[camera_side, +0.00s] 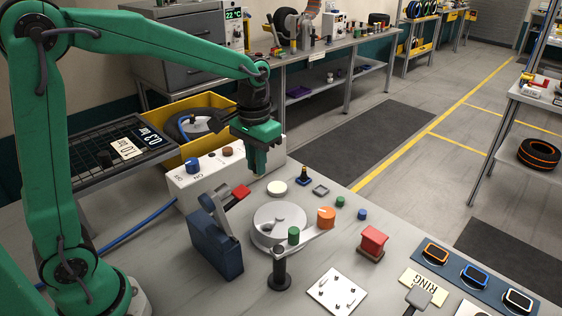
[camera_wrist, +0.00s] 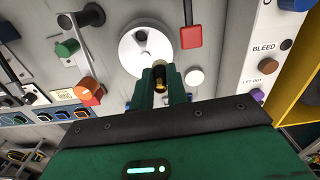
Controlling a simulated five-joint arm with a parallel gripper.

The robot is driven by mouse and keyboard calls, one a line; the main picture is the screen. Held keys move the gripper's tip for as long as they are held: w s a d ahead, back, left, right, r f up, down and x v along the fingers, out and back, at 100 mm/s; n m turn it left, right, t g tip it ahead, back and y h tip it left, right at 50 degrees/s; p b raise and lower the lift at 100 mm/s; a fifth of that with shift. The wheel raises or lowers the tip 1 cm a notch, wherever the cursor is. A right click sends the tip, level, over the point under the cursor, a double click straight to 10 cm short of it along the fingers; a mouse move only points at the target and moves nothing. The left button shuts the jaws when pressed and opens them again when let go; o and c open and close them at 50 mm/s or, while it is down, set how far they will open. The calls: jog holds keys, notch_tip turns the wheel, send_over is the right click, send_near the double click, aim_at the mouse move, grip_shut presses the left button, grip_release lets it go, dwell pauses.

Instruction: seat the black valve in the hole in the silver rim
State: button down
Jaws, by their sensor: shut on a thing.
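My gripper (camera_side: 258,174) points down in the side view, above the bench and behind the silver rim (camera_side: 278,226). It is shut on a small piece with a brass-coloured end (camera_wrist: 160,80), seen between the fingers in the wrist view; I take this to be the valve. Its black part is mostly hidden by the fingers. The silver rim also shows in the wrist view (camera_wrist: 128,58), just beyond the fingertips, with a dark round spot on it. The held piece appears apart from the rim. I cannot make out the hole clearly.
A clamp with a red pad (camera_side: 241,191) stands left of the rim. A white control box (camera_side: 205,180) is behind. A white disc (camera_side: 277,187) lies near the gripper.

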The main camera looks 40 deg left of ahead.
jog(key=s+d+f+n, duration=0.2)
jog(key=s+d+n, duration=0.3)
jog(key=s+d, duration=0.4)
jog(key=shift+d+f, duration=0.25)
jog(key=shift+d, duration=1.85)
jog(key=shift+w, duration=0.1)
jog(key=w+a+f, duration=0.2)
jog(key=a, duration=0.1)
jog(key=w+a+f, duration=0.2)
jog(key=w+a, duration=0.1)
jog(key=w+a+f, duration=0.2)
jog(key=a+f, duration=0.1)
jog(key=shift+w, duration=0.2)
jog(key=shift+f, duration=2)
jog(key=shift+f, duration=0.1)
jog(key=c, duration=1.4)
grip_release()
